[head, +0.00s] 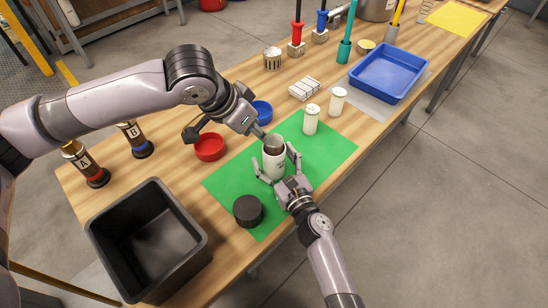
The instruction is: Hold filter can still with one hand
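A small gap seems to show beside the fingers, though contact is hard to judge. My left gripper (230,131) is above and left of the can with its fingers wide apart. One of its fingers is close to the can's rim. Whether it touches cannot be told. A black round lid (248,211) lies on the mat's front left part.
A red dish (209,147) and a blue dish (262,112) sit behind the mat. Two white-capped jars (311,119) (337,101) stand at right. A black bin (150,240) is front left, near cylinders A (85,164) and B (135,139). A blue tray (388,73) lies farther right.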

